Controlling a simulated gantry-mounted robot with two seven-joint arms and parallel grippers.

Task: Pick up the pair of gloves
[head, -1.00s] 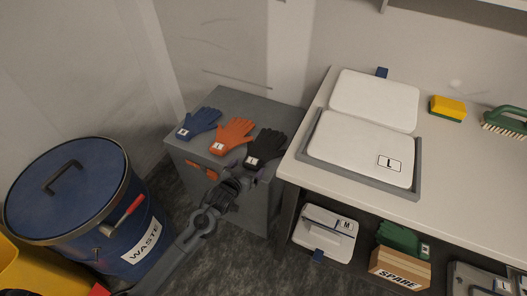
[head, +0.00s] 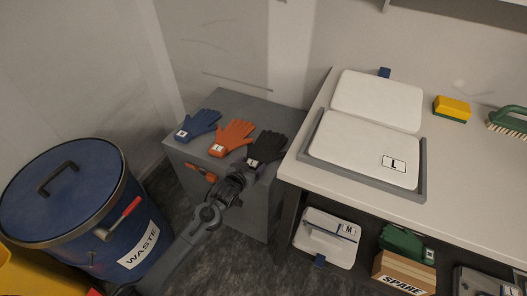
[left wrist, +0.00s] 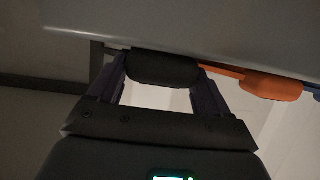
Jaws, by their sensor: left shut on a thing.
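Three pairs of gloves lie side by side on a grey cabinet (head: 246,103): blue gloves (head: 203,121), orange gloves (head: 236,134) and black gloves (head: 270,145), each with a small white label at the cuff. My left gripper (head: 251,172) is at the cuff end of the black gloves, at the cabinet's front edge, and partly covers their label. In the left wrist view, its two fingers are shut on the black cuff (left wrist: 163,68). The orange cuff (left wrist: 272,87) shows to the right, apart from the fingers. My right gripper is not in view.
A blue waste bin (head: 62,195) stands left of the cabinet.

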